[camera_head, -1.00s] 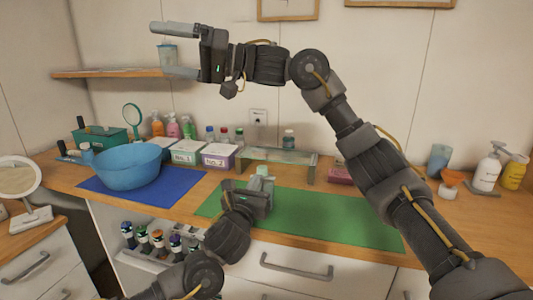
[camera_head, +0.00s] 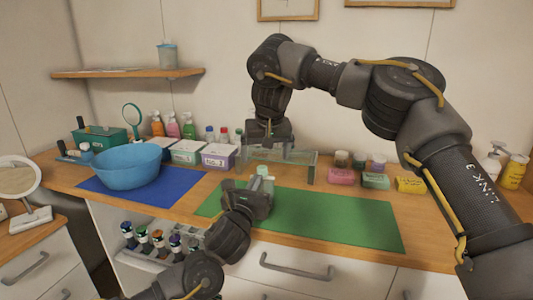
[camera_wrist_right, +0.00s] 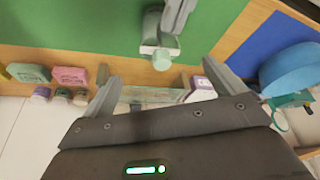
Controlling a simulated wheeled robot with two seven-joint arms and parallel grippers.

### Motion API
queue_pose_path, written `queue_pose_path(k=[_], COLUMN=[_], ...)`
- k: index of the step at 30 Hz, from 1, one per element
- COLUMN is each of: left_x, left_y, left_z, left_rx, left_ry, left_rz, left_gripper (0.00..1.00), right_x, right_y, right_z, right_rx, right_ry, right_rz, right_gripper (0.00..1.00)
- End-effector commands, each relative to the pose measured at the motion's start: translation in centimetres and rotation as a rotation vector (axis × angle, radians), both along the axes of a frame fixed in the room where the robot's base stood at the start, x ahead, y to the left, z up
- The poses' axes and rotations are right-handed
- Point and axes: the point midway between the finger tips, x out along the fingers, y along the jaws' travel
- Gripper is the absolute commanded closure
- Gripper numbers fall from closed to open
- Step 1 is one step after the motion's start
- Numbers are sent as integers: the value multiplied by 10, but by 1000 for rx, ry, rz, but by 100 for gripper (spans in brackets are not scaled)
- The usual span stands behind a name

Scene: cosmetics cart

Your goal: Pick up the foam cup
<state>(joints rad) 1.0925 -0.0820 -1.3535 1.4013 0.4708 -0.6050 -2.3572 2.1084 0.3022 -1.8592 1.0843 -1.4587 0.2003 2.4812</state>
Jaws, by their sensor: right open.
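No object is clearly recognisable as the foam cup. A pale translucent cup with a blue-green band (camera_head: 167,56) stands on the wall shelf. A pale, mint-topped item (camera_head: 265,173) is at my left gripper (camera_head: 258,190), over the green mat; it also shows in the right wrist view (camera_wrist_right: 161,58). I cannot tell whether the left fingers close on it. My right gripper (camera_wrist_right: 160,86) is open and empty, pointing down above the clear riser (camera_wrist_right: 150,95). In the head view its fingertips are hidden around the riser.
A blue bowl (camera_head: 130,165) sits on a blue mat (camera_head: 172,198). White boxes (camera_head: 219,155) and bottles stand left of the riser (camera_head: 300,157). Soap blocks (camera_head: 375,181) with small jars lie to its right. The green mat (camera_head: 340,218) is mostly clear. My right arm hides part of the right side.

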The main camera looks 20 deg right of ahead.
Motion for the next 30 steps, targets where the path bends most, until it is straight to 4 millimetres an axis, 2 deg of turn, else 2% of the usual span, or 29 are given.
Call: queue_pose_path(k=[10, 14, 17, 30], left_x=[0, 0, 0, 0], left_y=[0, 0, 0, 0], left_z=[0, 0, 0, 0], left_rx=[0, 0, 0, 0], left_ry=[0, 0, 0, 0], left_rz=[0, 0, 0, 0], left_gripper=[100, 100, 100, 100], right_x=[0, 2, 6, 35], right_y=[-2, -2, -3, -7], right_z=[-1, -7, -18, -88], right_rx=[-5, -4, -2, -6], right_ry=[2, 3, 4, 4], right_rz=[-4, -4, -4, -4], right_gripper=[5, 5, 5, 5])
